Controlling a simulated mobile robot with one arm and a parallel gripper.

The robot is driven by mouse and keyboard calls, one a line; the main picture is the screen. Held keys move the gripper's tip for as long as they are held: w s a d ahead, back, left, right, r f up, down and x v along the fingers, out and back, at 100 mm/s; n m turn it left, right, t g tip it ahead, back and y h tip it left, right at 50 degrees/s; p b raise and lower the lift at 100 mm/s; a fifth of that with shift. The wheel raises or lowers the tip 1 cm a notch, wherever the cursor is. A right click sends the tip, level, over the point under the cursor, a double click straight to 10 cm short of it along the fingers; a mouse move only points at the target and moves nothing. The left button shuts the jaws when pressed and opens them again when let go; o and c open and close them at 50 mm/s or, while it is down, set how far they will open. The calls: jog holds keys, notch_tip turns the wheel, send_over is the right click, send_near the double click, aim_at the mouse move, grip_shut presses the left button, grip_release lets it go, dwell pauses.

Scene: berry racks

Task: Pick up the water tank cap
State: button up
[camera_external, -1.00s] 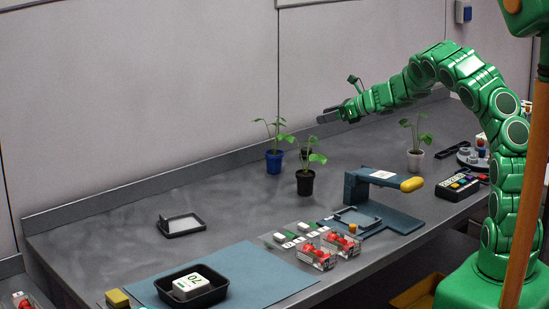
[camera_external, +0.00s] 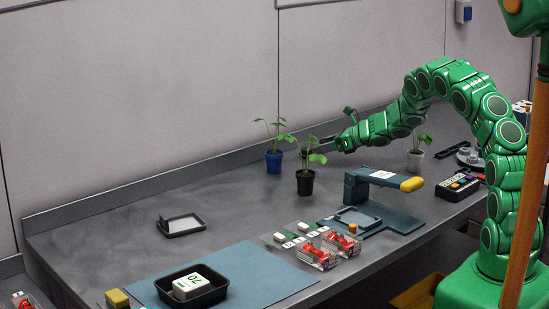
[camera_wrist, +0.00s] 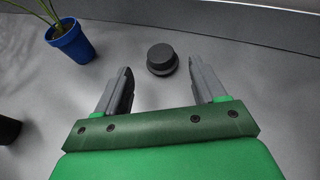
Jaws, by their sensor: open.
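The water tank cap, a dark grey round piece with a wider rim (camera_wrist: 162,58), sits on the grey bench in the wrist view. It lies just ahead of my gripper (camera_wrist: 160,75), between the lines of the two fingers and slightly past their tips. My gripper is open and empty, with a finger on each side. In the external view my gripper (camera_external: 328,143) is low over the back of the bench, behind the black-potted plant. A dark shape behind that plant's leaves may be the cap, but it is mostly hidden.
A plant in a blue pot (camera_wrist: 72,42) stands left of the cap. A black-potted plant (camera_external: 305,183) stands in front, and a white-potted plant (camera_external: 415,160) to the right. The back wall's ledge (camera_wrist: 240,15) runs behind the cap. A blue stand (camera_external: 357,188) is nearer the front.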

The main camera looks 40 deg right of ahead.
aim_at(307, 149)
jog(key=shift+x, duration=3.35)
jog(key=c, duration=0.9)
